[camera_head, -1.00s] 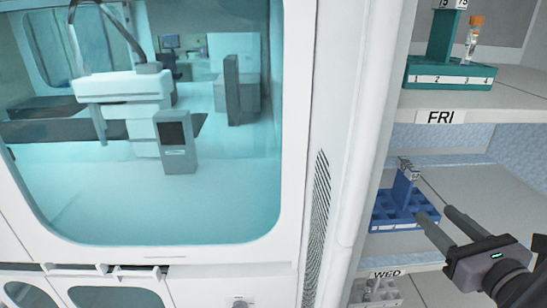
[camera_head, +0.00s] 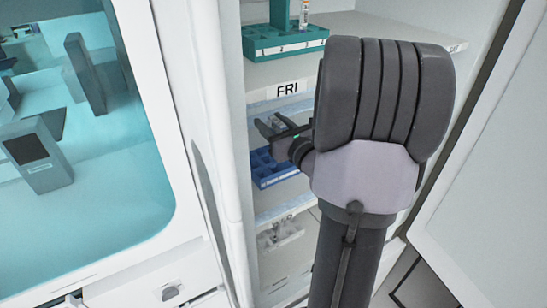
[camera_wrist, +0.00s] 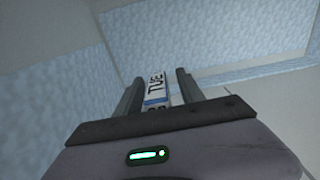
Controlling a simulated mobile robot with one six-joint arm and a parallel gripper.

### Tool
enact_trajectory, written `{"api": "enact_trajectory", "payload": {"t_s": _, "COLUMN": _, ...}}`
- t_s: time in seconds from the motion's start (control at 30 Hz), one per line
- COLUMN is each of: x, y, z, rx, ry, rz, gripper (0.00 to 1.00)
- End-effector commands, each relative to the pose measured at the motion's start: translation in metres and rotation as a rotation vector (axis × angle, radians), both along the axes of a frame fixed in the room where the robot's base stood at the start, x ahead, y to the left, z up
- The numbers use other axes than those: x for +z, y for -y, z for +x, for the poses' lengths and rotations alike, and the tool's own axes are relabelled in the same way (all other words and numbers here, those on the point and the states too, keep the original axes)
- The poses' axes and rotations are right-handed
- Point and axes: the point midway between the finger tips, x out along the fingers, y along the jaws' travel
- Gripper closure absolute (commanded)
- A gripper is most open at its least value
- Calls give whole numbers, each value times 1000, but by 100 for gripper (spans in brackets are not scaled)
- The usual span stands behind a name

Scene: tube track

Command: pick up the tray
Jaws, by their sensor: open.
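The blue tray (camera_head: 265,172) with square compartments sits on the middle shelf of the open cabinet in the head view. My arm hides its right part. My gripper (camera_head: 270,122) is open above the tray, at its upright handle. In the wrist view, the handle top with a white "TUE" label (camera_wrist: 156,84) lies between the two fingers of my gripper (camera_wrist: 160,76). Whether the fingers touch the handle I cannot tell.
A green tray (camera_head: 262,46) with an orange-capped tube (camera_head: 304,14) stands on the shelf above, marked by a FRI label (camera_head: 288,90). A pale tray (camera_head: 280,236) stands below. The cabinet's left wall and right door (camera_head: 485,170) flank my arm.

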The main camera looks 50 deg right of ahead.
Motion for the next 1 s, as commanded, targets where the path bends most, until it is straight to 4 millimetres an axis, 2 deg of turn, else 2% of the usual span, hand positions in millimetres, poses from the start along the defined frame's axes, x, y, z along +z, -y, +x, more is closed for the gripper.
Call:
{"api": "enact_trajectory", "payload": {"t_s": 0.2, "x": 0, "y": 1, "z": 2, "rx": 0, "ry": 0, "rz": -1, "gripper": 55}}
{"api": "enact_trajectory", "payload": {"t_s": 0.27, "x": 0, "y": 1, "z": 2, "rx": 0, "ry": 0, "rz": -1, "gripper": 64}}
{"api": "enact_trajectory", "payload": {"t_s": 0.43, "x": 0, "y": 1, "z": 2, "rx": 0, "ry": 0, "rz": -1, "gripper": 98}}
{"api": "enact_trajectory", "payload": {"t_s": 0.47, "x": 0, "y": 1, "z": 2, "rx": 0, "ry": 0, "rz": -1, "gripper": 100}}
{"api": "enact_trajectory", "payload": {"t_s": 0.83, "x": 2, "y": 1, "z": 2, "rx": 0, "ry": 1, "rz": -1, "gripper": 100}}
{"api": "enact_trajectory", "payload": {"t_s": 1.0, "x": 16, "y": 1, "z": 2, "rx": 0, "ry": 2, "rz": -3, "gripper": 100}}
